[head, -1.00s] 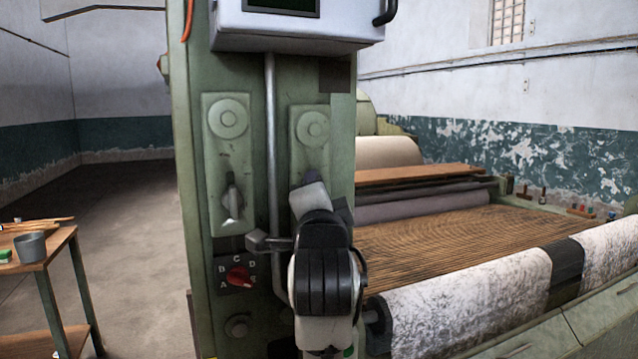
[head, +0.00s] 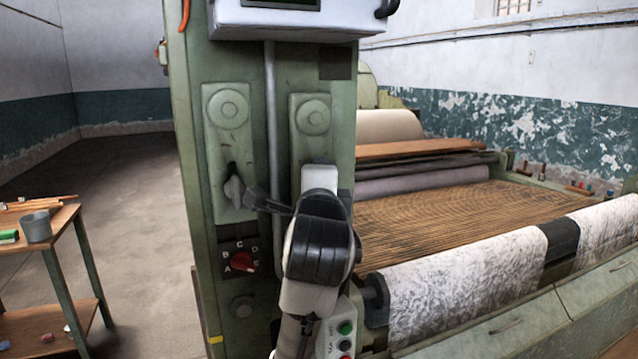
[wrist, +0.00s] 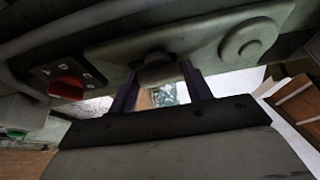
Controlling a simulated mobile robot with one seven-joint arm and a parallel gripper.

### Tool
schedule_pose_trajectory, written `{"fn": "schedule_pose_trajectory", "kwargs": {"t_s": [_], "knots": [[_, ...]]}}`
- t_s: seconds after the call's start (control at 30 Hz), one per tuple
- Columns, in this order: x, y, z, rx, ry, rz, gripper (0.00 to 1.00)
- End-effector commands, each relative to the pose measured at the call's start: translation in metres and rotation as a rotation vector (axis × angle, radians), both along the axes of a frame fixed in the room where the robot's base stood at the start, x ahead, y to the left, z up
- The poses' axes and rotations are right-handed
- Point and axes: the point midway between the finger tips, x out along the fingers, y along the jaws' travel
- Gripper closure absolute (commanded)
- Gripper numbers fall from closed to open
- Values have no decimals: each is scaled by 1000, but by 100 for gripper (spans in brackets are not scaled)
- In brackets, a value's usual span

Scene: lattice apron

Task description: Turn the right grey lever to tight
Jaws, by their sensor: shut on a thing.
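No mark for tight is readable.
A red rotary knob (head: 242,261) with letters sits below the left plate, close to my wrist. A vertical pipe (head: 270,120) runs between the plates. A push-button box (head: 345,328) is at lower right. A patterned roll (head: 465,275) lies right; a small table (head: 60,225) stands left.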

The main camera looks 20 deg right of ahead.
Motion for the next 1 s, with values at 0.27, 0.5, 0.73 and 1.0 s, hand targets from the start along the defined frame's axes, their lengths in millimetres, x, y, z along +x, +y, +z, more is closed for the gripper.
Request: {"fn": "schedule_pose_trajectory", "kwargs": {"t_s": [0.27,0.5,0.73,1.0], "knots": [[0,-1,-1,4,2,-2,43],[0,-1,0,1,1,-1,29],[-4,1,0,1,0,0,29],[-50,18,4,0,-4,-1,29]]}}
